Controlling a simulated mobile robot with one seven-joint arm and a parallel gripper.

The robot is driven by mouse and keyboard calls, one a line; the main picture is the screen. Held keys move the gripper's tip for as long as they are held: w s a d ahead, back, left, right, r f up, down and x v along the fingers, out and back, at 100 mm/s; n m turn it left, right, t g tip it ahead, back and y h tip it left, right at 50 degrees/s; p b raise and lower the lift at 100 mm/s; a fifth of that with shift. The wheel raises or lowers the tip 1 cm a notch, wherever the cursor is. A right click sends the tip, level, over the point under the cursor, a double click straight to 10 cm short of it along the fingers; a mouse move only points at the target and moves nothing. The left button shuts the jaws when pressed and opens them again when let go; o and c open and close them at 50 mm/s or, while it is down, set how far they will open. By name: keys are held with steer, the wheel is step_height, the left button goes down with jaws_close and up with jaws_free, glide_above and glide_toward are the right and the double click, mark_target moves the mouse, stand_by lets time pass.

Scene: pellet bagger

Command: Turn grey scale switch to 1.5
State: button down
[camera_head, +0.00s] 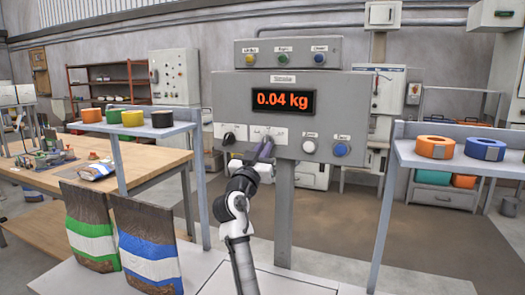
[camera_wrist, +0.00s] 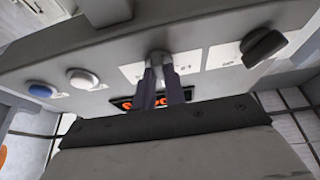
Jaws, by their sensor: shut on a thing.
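The scale panel (camera_head: 360,108) is a grey box with an orange display (camera_head: 283,102) reading 0.04 kg. My gripper (camera_head: 263,150) is at its lower front, in front of the right white label plate. In the wrist view my gripper (camera_wrist: 164,80) has its two dark fingers close together on the small grey switch (camera_wrist: 158,57). The fingers cover most of this switch, and its pointer and scale marks cannot be read. A black knob (camera_head: 229,138) sits left of my gripper in the head view; it also shows in the wrist view (camera_wrist: 263,45), apart from the fingers.
A white button (camera_head: 309,147) and a blue button (camera_head: 340,149) are right of the gripper. Three buttons top the panel. Shelves with tape rolls stand left (camera_head: 137,130) and right (camera_head: 462,160). Two filled bags (camera_head: 146,240) stand at lower left, near my arm.

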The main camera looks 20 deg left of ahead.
steer(key=shift+f, duration=0.1)
steer(key=c, duration=1.5)
jaws_free()
steer(key=shift+o, duration=0.2)
steer(key=shift+s, duration=0.15)
